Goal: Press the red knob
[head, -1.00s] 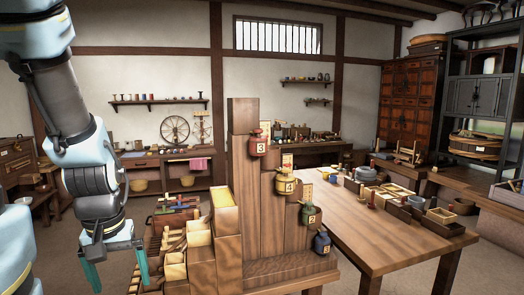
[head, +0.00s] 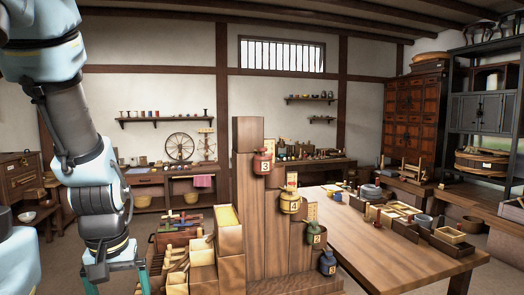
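I cannot pick out a red knob with certainty. A red jar-shaped piece (head: 263,161) marked 3 is at the upper right of a stepped wooden stand (head: 249,136). A yellow one (head: 290,203), a green one (head: 312,236) and a dark blue one (head: 327,263) step down to its right. A small red upright piece (head: 377,217) stands on the table. My gripper (head: 116,284) hangs at the lower left, left of the stand and apart from it. Its teal fingers are spread, with nothing seen between them; their tips run to the picture's bottom edge.
A wooden table (head: 375,258) extends right of the stand, with trays and bowls along its far right side. Wooden boxes and tools (head: 180,243) lie between my gripper and the stand. A side bench with a spinning wheel (head: 180,148) is against the back wall.

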